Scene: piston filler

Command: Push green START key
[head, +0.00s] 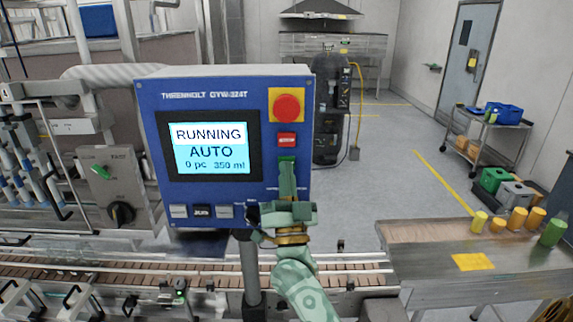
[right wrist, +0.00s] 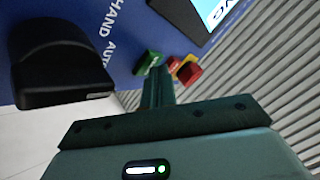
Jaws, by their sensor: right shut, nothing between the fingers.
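The blue control panel (head: 236,83) faces me on a post. The green START key (head: 287,159) is on its right side, under the red key (head: 287,140) and the red mushroom button on a yellow plate (head: 286,105). The screen (head: 210,148) reads RUNNING, AUTO, 0 pc, 350 ml. My right gripper (head: 287,168) is shut and empty, its fingertips at the green key and hiding most of it. In the right wrist view the green key (right wrist: 146,63) shows beside the fingertips (right wrist: 156,72); I cannot tell whether they touch. My left gripper is not in view.
A black rotary knob (right wrist: 60,70) juts from the panel close to my right gripper in the wrist view. A conveyor (head: 60,274) runs below the panel. A bench (head: 470,262) with yellow and green cups stands at right. Open floor (head: 390,150) lies behind.

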